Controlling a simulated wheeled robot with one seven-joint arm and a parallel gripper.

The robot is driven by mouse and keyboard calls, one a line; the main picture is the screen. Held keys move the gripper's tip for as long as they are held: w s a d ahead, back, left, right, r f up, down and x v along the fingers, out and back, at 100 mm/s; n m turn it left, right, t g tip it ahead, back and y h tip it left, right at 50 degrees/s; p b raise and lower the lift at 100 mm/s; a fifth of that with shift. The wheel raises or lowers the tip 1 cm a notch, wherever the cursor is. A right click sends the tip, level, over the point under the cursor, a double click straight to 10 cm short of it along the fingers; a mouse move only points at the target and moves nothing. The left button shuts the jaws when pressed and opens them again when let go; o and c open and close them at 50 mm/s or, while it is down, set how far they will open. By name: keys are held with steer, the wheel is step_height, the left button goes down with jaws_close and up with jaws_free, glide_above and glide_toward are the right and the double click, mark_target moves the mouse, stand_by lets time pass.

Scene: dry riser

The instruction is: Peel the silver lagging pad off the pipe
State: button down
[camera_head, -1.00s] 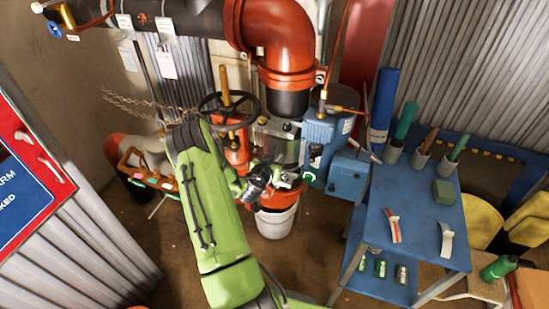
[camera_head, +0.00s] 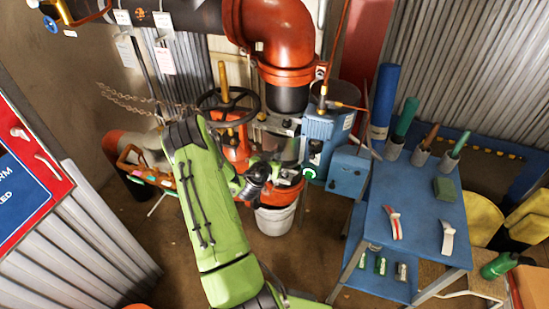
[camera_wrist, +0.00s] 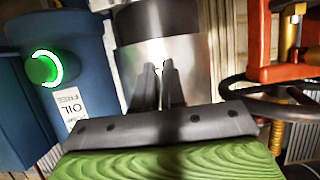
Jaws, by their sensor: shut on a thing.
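The silver lagging pad (camera_wrist: 190,75) is a shiny band against the dark vertical pipe (camera_wrist: 150,18) in the wrist view. In the head view the pad (camera_head: 283,147) shows below the orange elbow, partly behind my arm. My gripper (camera_wrist: 159,72) has its two narrow fingers close together at the middle of the pad. It is shut on the pad; the exact gripped edge is hard to make out. In the head view my gripper (camera_head: 270,168) is at the pipe's front, its fingertips mostly hidden.
A blue pump unit (camera_head: 319,130) with a green button stands close right of the pipe. A black handwheel (camera_head: 228,103) is close on the left. A white bucket (camera_head: 275,219) stands below. A blue cart (camera_head: 418,222) with tools is at the right.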

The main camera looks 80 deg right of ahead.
steer(key=a+b, duration=0.8)
steer(key=b, duration=0.1)
steer(key=shift+w+a, duration=0.4)
steer(key=shift+w, duration=0.05)
stand_by(0.6)
